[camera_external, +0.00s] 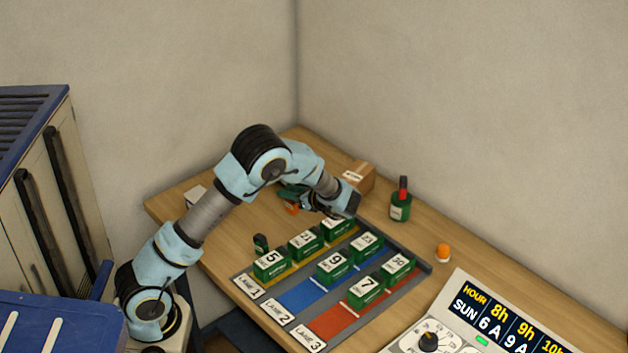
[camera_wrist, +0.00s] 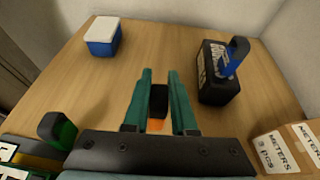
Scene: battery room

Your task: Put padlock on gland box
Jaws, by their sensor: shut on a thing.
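My gripper (camera_wrist: 158,80) has its green fingers closed on a small black and orange thing, which I take to be the padlock (camera_wrist: 157,103); the fingers and the gripper body hide part of it. In the external view my gripper (camera_external: 288,193) points to the left over the back of the table, and the padlock's orange part (camera_external: 291,209) shows below the fingers. A blue box with a white lid, which looks like the gland box (camera_wrist: 102,37), stands ahead and left of the fingers, apart from them. Its pale top also shows in the external view (camera_external: 196,195).
A black labelled block with a blue handle (camera_wrist: 217,75) stands right of the fingers. A cardboard box (camera_external: 359,177) is behind my wrist. A lane tray (camera_external: 335,310) holds several green numbered blocks. A green and red item (camera_external: 400,200) stands right. Bare wood lies before the box.

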